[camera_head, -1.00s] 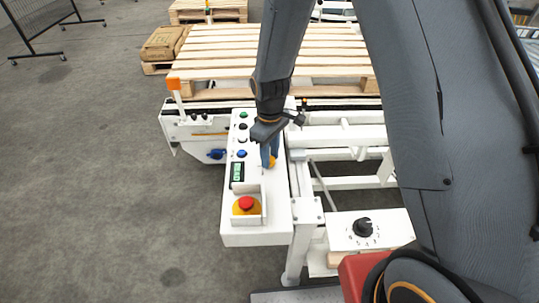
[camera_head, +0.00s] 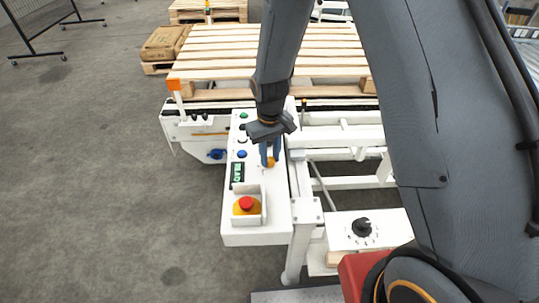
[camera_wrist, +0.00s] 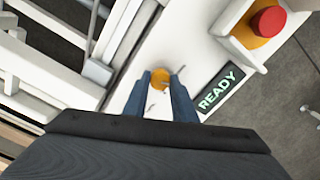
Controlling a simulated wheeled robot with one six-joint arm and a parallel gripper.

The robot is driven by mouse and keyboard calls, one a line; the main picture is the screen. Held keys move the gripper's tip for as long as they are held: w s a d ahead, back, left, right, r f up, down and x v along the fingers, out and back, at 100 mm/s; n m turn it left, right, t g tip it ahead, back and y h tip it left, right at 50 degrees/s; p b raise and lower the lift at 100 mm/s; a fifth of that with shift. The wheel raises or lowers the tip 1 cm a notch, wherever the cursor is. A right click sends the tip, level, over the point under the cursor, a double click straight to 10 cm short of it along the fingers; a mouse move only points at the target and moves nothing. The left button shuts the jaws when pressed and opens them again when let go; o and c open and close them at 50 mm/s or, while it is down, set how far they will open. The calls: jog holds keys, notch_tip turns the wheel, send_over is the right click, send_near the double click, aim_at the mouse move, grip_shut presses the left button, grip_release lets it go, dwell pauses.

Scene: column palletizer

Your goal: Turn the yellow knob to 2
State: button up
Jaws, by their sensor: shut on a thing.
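The yellow knob (camera_wrist: 160,78) is on the white control panel (camera_head: 270,226). In the wrist view it sits between the fingertips of my gripper (camera_wrist: 160,80), which is shut on it. Short dark marks show on the panel around the knob, but I cannot read their numbers or tell where the knob points. In the head view my gripper (camera_head: 270,158) reaches down to the panel, and only a bit of the knob (camera_head: 271,163) shows by the fingers.
Beside the knob is a display (camera_wrist: 220,88) reading READY. A red emergency button (camera_head: 246,203) stands in a raised guard on the panel. Green, black and blue buttons (camera_head: 242,154) line its left side. A black knob (camera_head: 362,227) is on a separate box; a wooden pallet (camera_head: 270,60) lies behind.

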aim_at(270, 159)
jog(key=m+p, duration=0.1)
jog(key=m, duration=1.1)
jog(key=shift+r+m+p, duration=0.1)
jog(key=shift+m+p, duration=0.25)
jog(key=shift+m, duration=0.05)
jog(key=shift+w, duration=0.1)
jog(key=o, duration=1)
jog(key=shift+o, duration=0.2)
jog(key=shift+r+b, duration=0.85)
jog(key=shift+r, duration=3)
